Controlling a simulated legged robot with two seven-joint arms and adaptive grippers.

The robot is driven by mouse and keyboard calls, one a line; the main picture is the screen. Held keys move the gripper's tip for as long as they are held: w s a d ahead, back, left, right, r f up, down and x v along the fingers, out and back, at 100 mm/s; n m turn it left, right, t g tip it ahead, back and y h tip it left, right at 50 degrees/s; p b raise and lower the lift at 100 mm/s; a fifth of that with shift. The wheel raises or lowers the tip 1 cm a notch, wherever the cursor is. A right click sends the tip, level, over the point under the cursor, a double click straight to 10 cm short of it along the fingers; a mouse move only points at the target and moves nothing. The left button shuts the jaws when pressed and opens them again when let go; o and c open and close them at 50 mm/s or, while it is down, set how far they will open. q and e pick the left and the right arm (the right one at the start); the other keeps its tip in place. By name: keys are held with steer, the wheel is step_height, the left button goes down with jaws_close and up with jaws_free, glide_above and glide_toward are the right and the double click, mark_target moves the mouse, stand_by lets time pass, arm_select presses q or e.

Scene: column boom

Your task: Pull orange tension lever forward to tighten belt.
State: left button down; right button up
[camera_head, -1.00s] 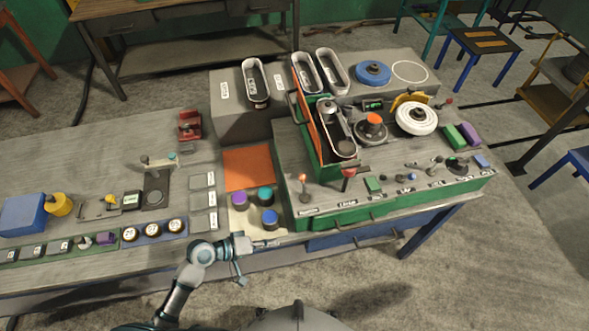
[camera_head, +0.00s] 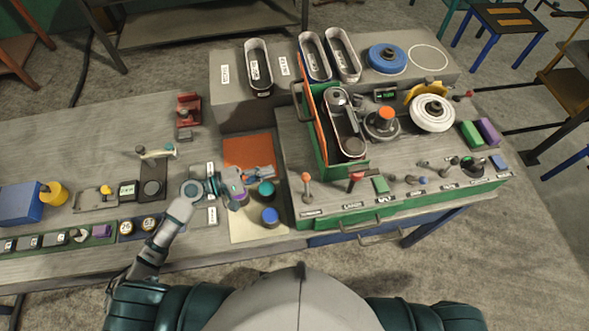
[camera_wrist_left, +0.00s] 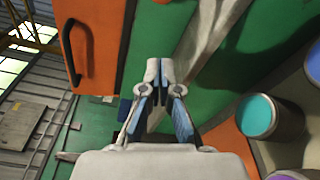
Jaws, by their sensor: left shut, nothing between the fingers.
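The orange-topped lever (camera_head: 306,178) stands upright at the left front corner of the green-sided machine (camera_head: 400,205). A red-topped lever (camera_head: 356,178) stands to its right. My left gripper (camera_head: 268,173) is shut and empty, pointing right, to the left of the orange-topped lever and apart from it. It is over the orange mat and the coloured pots. In the left wrist view its fingertips (camera_wrist_left: 154,68) are together with nothing between them; I cannot make out the lever there. The belt (camera_head: 343,130) sits in the machine's open channel. My right gripper is out of view.
Purple, teal (camera_head: 265,190) and blue (camera_head: 269,216) pots stand close to my left gripper. The raised orange door (camera_head: 312,112) is behind the lever. Spare belts (camera_head: 257,68) lie on the back shelf.

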mark_target(306, 187)
arm_select(q)
steer(key=p+x, duration=0.1)
steer(key=x, duration=0.2)
steer(key=p+x, duration=0.1)
steer(key=x, duration=0.2)
steer(key=p+x, duration=0.1)
steer(key=x, duration=0.3)
steer(key=shift+w+a, duration=0.15)
steer(key=shift+w, duration=0.15)
steer(key=s+p, duration=0.1)
steer(key=s+r, duration=0.1)
steer(key=s, duration=0.1)
steer(key=shift+s+p, duration=0.2)
steer(key=shift+p, duration=0.2)
steer(key=shift+s, duration=0.35)
steer(key=shift+w+f, duration=0.1)
steer(key=shift+w, duration=0.05)
